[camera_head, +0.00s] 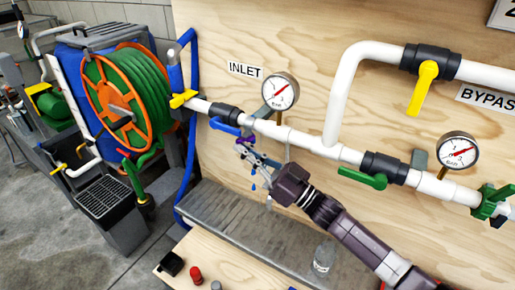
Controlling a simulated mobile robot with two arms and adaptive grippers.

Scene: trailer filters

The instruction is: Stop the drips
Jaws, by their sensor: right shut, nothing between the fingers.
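White pipework runs along the plywood board (222,45) under an INLET label. A valve with a blue lever (225,126) sits on the inlet pipe (290,133). My right gripper (246,152) reaches up from the lower right, just below that pipe and the blue lever. Its fingers are shut and appear empty. A small purple part shows at its fingertips; I cannot tell whether they touch. Blue drops (253,187) hang in the air under the gripper, above the metal tray (235,213). The exact leak point is hidden. My left gripper is out of view.
A yellow-handled valve (426,82) sits on the bypass pipe and a green-handled valve (362,177) on the lower pipe. Two gauges (280,91) stand nearby. A hose reel (125,95) is at left. Small caps (195,275) and a clear jar (324,257) are at the bottom.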

